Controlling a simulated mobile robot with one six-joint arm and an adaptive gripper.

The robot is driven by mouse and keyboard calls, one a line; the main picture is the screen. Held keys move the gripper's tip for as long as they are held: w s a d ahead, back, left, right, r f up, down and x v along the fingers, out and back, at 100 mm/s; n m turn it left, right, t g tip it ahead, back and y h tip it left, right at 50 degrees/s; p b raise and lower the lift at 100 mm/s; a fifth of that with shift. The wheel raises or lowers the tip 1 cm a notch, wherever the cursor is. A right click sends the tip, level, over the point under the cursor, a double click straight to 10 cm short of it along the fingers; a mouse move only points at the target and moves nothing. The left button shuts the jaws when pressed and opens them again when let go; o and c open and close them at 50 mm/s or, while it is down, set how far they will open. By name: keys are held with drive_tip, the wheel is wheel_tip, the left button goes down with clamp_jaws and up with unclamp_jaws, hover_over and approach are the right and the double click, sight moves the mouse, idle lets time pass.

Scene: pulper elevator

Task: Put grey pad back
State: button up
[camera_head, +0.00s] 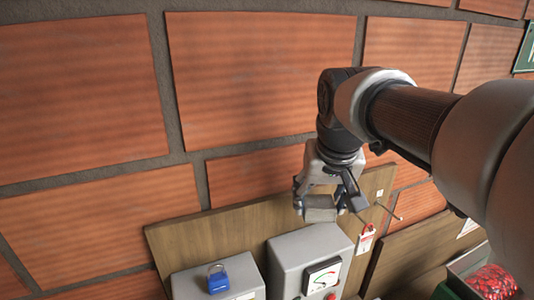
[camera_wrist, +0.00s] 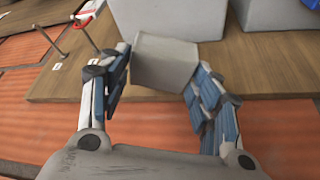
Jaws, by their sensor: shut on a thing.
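The grey pad (camera_head: 320,215) is a small block held between the fingers of my gripper (camera_head: 318,200), above and in front of a wooden board (camera_head: 215,228). In the wrist view the pad (camera_wrist: 165,62) sits between the blue-lined fingers of my gripper (camera_wrist: 160,72), which are shut on its two sides. Its lower end shows clear of other things. I cannot tell how far it is from the board behind it.
Thin pegs (camera_wrist: 46,38) stick out of the board, and a red-topped tag (camera_head: 366,240) hangs by them. A grey meter box (camera_head: 290,255) and a grey box with a blue padlock (camera_head: 217,279) stand below. Red items (camera_head: 490,281) lie in a bin at lower right.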

wheel_tip(320, 180, down, 9)
drive_tip(key=shift+f, duration=0.1)
idle(0.3)
drive_tip(key=shift+f, duration=0.1)
drive_tip(key=o, duration=0.9)
drive_tip(key=shift+o, duration=0.2)
